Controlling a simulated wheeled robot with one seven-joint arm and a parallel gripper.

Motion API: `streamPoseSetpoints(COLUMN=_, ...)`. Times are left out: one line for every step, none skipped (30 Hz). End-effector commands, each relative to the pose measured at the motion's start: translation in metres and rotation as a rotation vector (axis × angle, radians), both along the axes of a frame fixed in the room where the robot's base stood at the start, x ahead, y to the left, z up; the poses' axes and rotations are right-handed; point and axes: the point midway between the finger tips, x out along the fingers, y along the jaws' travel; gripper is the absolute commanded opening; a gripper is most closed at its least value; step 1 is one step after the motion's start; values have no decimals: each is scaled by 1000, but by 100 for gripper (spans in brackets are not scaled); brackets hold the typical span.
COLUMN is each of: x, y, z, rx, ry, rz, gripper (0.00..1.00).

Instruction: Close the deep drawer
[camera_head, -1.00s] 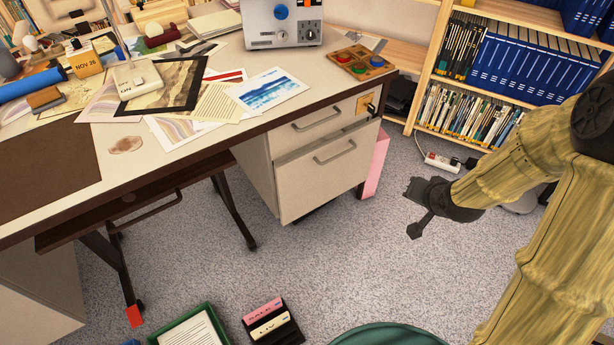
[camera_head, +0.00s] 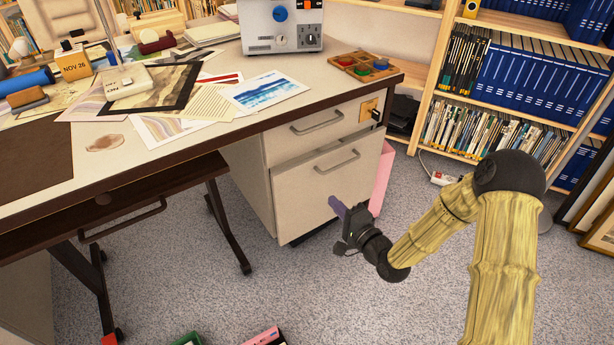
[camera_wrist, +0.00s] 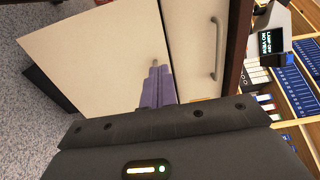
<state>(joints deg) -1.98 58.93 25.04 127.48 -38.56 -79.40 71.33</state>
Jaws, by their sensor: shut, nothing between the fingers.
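The deep drawer (camera_head: 310,192) is the lower, taller cream front of the desk pedestal, with a grey bar handle (camera_head: 337,163). Its front seems to stand slightly out from the drawer above; how far is unclear. My gripper (camera_head: 335,204) is shut and empty, its purple fingers pointing at the deep drawer's front, below the handle and towards the right. In the wrist view the fingertips (camera_wrist: 158,68) overlap the deep drawer's front (camera_wrist: 95,55) near its upper edge. I cannot tell whether they touch it.
The shallow upper drawer (camera_head: 318,124) looks shut. The desktop (camera_head: 225,125) overhangs the pedestal and holds papers and a grey instrument (camera_head: 282,28). A pink box (camera_head: 382,180) stands right of the pedestal. A bookshelf (camera_head: 452,97) stands behind. The carpet (camera_head: 300,285) in front is mostly clear.

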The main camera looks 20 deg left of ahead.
Motion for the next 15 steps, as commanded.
streamPoseSetpoints(x=0, y=1, z=0, rx=-1, ry=-1, rz=0, gripper=0)
streamPoseSetpoints(x=1, y=1, z=0, rx=-2, ry=-1, rz=0, gripper=0)
streamPoseSetpoints(x=2, y=3, z=-1, rx=-2, ry=-1, rz=1, gripper=0)
streamPoseSetpoints(x=3, y=4, z=-1, rx=-2, ry=-2, rz=1, gripper=0)
streamPoseSetpoints(x=4, y=6, z=-1, rx=-3, ry=-3, rz=2, gripper=0)
streamPoseSetpoints(x=6, y=9, z=-1, rx=-2, ry=-3, rz=2, gripper=0)
streamPoseSetpoints(x=8, y=12, z=-2, rx=-2, ry=-3, rz=1, gripper=0)
streamPoseSetpoints(x=10, y=15, z=-2, rx=-3, ry=-4, rz=1, gripper=0)
streamPoseSetpoints(x=13, y=21, z=-2, rx=-2, ry=-5, rz=2, gripper=0)
streamPoseSetpoints(x=15, y=25, z=-3, rx=-2, ry=-5, rz=2, gripper=0)
streamPoseSetpoints(x=18, y=29, z=-3, rx=-2, ry=-5, rz=2, gripper=0)
streamPoseSetpoints(x=23, y=35, z=-3, rx=-3, ry=-5, rz=2, gripper=0)
streamPoseSetpoints(x=25, y=39, z=-3, rx=-2, ry=-6, rz=2, gripper=0)
streamPoseSetpoints(x=28, y=44, z=-3, rx=-2, ry=-6, rz=2, gripper=0)
streamPoseSetpoints(x=32, y=50, z=-3, rx=-2, ry=-6, rz=2, gripper=0)
